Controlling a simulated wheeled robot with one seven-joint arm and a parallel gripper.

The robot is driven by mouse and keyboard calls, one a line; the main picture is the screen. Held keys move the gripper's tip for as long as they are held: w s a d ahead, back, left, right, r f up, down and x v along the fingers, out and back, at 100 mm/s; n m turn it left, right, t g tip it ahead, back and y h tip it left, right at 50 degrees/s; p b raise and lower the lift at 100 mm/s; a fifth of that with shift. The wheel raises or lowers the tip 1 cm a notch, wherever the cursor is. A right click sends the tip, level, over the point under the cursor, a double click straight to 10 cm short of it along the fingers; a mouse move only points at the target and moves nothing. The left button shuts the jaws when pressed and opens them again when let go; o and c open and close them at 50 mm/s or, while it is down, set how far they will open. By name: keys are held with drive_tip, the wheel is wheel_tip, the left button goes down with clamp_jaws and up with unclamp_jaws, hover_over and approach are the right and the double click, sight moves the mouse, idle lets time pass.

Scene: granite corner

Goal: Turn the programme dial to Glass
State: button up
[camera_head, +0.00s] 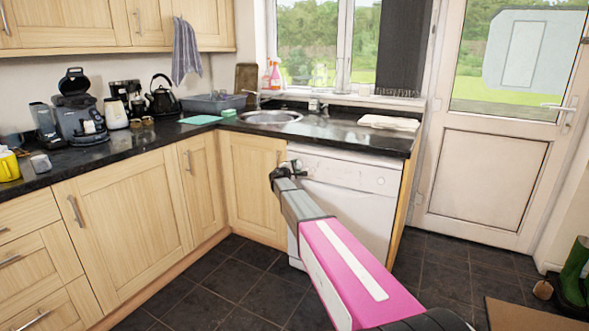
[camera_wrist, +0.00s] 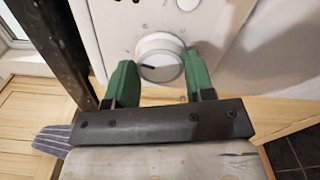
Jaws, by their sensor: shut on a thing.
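The programme dial (camera_wrist: 158,52) is a round white knob on the front panel of the white dishwasher (camera_head: 355,205). In the wrist view, my gripper (camera_wrist: 160,72) has its green fingers on either side of the dial, closed on it. A dark mark shows low on the dial; labels around it are too small or hidden to read. In the head view, my gripper (camera_head: 298,166) is at the upper left of the dishwasher front and hides the dial there.
A black worktop (camera_head: 340,134) runs above the dishwasher, with a folded white cloth (camera_head: 388,122) on it. Wooden cabinets (camera_head: 253,185) stand to the left. A white round button (camera_wrist: 187,4) sits near the dial.

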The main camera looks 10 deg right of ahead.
drive_tip(key=m, duration=0.4)
drive_tip(key=shift+m, duration=2.3)
drive_tip(key=shift+f, duration=0.1)
drive_tip(key=o, duration=0.9)
drive_tip(key=v, duration=1)
drive_tip(key=shift+s+a, duration=0.2)
drive_tip(key=shift+s, duration=0.1)
